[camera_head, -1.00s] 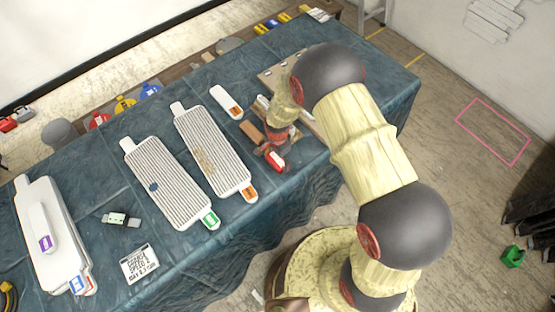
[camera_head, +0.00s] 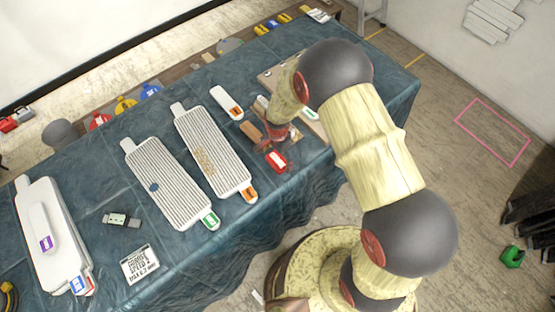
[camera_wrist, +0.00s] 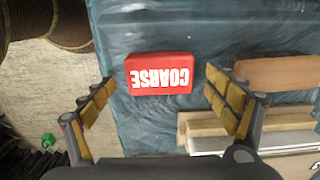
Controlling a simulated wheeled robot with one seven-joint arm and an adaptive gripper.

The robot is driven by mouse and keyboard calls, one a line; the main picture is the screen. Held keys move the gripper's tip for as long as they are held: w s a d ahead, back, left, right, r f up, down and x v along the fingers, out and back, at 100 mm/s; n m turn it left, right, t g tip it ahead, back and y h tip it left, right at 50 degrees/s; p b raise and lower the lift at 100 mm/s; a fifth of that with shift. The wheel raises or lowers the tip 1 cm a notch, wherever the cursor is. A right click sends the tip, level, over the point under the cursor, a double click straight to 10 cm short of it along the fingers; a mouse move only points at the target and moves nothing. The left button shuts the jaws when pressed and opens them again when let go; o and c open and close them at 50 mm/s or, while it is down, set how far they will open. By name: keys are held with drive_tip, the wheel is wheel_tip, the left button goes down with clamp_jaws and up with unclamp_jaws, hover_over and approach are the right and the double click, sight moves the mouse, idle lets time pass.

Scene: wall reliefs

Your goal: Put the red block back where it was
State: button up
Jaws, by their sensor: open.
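The red block (camera_head: 277,161) lies on the blue-green cloth of the table (camera_head: 180,255), near its front edge. In the wrist view the red block (camera_wrist: 159,74) shows white lettering "COARSE", upside down, and lies flat on the cloth. My gripper (camera_head: 270,145) is just behind the block in the head view. In the wrist view my gripper (camera_wrist: 160,98) is open, its fingers wide apart with the block beyond and between them, apart from both. Nothing is held. The fingertips are partly hidden in the head view.
A brown wooden block (camera_head: 251,131) and wooden boards (camera_wrist: 205,125) lie close by my gripper. Two ribbed white boards (camera_head: 212,150) (camera_head: 166,183) lie to the left. A white tool with an orange end (camera_head: 227,102) lies behind. Cloth left of the block in the wrist view is clear.

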wheel_tip(320, 180, up, 10)
wheel_tip(320, 180, up, 10)
drive_tip(key=n+t, duration=0.1)
drive_tip(key=n, duration=0.1)
hover_over(278, 160)
drive_tip(key=d, duration=0.2)
drive_tip(key=s+d+r+n+t, duration=0.1)
drive_tip(key=s+d+r+n, duration=0.15)
drive_tip(key=r, duration=0.45)
drive_tip(key=s+d+r+n+t, duration=0.1)
drive_tip(key=s+d+r, duration=0.15)
drive_tip(key=r, duration=0.55)
drive_tip(key=s+d+r+n+t, duration=0.1)
drive_tip(key=s+d+r+n, duration=0.1)
drive_tip(key=s+r, duration=0.3)
drive_tip(key=s+d+r+n+t, duration=0.1)
drive_tip(key=s+d+r+n, duration=0.2)
drive_tip(key=s, duration=0.7)
wheel_tip(278, 160, up, 3)
drive_tip(key=shift+d+f+n+t+p, duration=0.1)
drive_tip(key=shift+d+n+t+p, duration=0.25)
drive_tip(key=shift+d, duration=0.7)
wheel_tip(278, 160, down, 8)
drive_tip(key=b, duration=0.8)
drive_tip(key=shift+f, duration=0.2)
